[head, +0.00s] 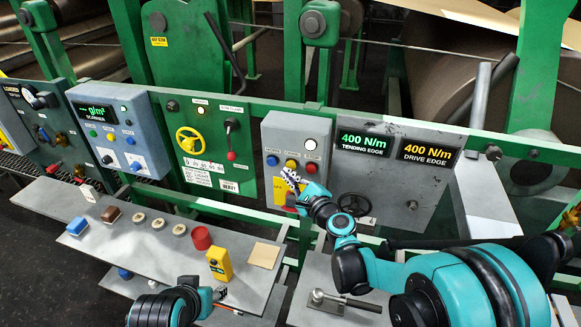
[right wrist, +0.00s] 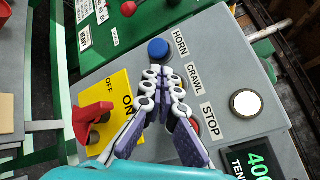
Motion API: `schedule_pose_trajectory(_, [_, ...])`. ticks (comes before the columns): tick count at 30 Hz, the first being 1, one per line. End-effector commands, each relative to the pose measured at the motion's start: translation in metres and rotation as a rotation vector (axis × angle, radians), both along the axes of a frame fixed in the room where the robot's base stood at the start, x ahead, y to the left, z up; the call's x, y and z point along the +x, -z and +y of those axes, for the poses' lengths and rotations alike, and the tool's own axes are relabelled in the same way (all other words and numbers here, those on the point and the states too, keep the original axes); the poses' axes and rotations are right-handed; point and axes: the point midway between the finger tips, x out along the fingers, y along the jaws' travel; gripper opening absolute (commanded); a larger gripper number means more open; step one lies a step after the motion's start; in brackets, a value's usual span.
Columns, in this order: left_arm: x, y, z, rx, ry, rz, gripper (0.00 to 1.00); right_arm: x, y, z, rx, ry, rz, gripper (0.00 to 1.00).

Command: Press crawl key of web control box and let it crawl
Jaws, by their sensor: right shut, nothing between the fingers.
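The grey web control box (head: 297,128) is mounted on the green rail. In the head view its blue button (head: 272,160), yellow button (head: 292,163) and red button (head: 311,168) sit in a row below a white button (head: 310,144). My right gripper (head: 290,176) is shut and empty in front of the box, just below the yellow button.
A yellow panel with a red ON/OFF switch (right wrist: 93,122) sits beside my right fingers. The 400 N/m displays (head: 362,143) are to the right of the box. A grey shelf (head: 130,250) below holds buttons, a red cylinder (head: 201,238) and a yellow device (head: 220,263).

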Motion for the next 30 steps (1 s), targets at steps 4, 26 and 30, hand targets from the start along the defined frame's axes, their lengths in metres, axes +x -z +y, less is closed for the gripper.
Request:
schedule_pose_trajectory(4, [0.0000, 0.0000, 0.0000, 0.000, 0.000, 0.000, 0.48, 0.0000, 0.0000, 0.0000, 0.000, 0.000, 0.000, 0.00])
schedule_pose_trajectory(26, [0.0000, 0.0024, 0.0000, 0.000, 0.000, 0.000, 0.48, 0.0081, -0.0003, -0.0025, 0.000, 0.000, 0.000, 0.00])
schedule_pose_trajectory(30, [0.0000, 0.0024, 0.0000, 0.000, 0.000, 0.000, 0.48, 0.0081, -0.0003, -0.0026, 0.000, 0.000, 0.000, 0.00])
